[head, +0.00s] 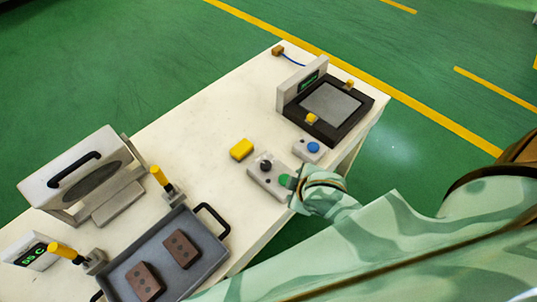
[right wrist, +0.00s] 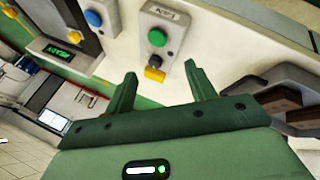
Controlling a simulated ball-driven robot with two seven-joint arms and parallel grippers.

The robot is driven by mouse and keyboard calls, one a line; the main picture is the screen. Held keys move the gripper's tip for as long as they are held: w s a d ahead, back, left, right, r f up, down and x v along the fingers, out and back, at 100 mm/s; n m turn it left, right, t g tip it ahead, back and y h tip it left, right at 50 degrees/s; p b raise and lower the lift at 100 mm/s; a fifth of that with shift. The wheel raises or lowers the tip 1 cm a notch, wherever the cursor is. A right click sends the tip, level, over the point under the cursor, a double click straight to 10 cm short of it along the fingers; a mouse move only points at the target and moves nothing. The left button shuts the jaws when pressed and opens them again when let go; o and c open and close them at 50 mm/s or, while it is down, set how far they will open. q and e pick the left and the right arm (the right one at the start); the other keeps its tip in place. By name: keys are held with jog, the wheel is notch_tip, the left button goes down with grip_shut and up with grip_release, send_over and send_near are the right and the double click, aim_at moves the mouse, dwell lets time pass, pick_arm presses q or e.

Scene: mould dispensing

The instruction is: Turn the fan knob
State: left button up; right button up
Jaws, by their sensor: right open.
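The fan knob (head: 265,165) is a dark round knob on a small light-grey control box (head: 258,181), beside a green button (head: 284,180). In the right wrist view the box (right wrist: 173,18) shows its green button (right wrist: 157,37) and a dark part below it that may be the knob. My right gripper (head: 297,182) is at the button end of the box, its fingers mostly hidden in the head view. In the right wrist view the right gripper (right wrist: 159,74) is open and empty, its fingers spread either side of the box's line. My left gripper is out of view.
A yellow block (head: 242,149) lies near the box. A blue-button box (head: 308,149) and a black-framed device (head: 358,123) stand at the right end of the table (head: 195,125). A grey tray (head: 196,263) with dark moulds and a hinged press (head: 75,170) are at left.

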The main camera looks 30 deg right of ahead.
jog(key=w+a+r+n+y, duration=0.2)
jog(key=w+a+r+n, duration=0.1)
jog(key=w+a+r, duration=0.1)
jog(key=g+y, duration=0.3)
jog(key=g, duration=0.1)
send_near(266, 164)
jog(key=shift+n, duration=0.4)
jog(key=b+x, duration=0.2)
jog(key=x, duration=0.6)
jog(key=shift+f+b, duration=0.15)
jog(key=shift+b, duration=0.15)
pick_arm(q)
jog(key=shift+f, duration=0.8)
pick_arm(e)
jog(key=shift+c, duration=0.3)
jog(key=c, duration=0.9)
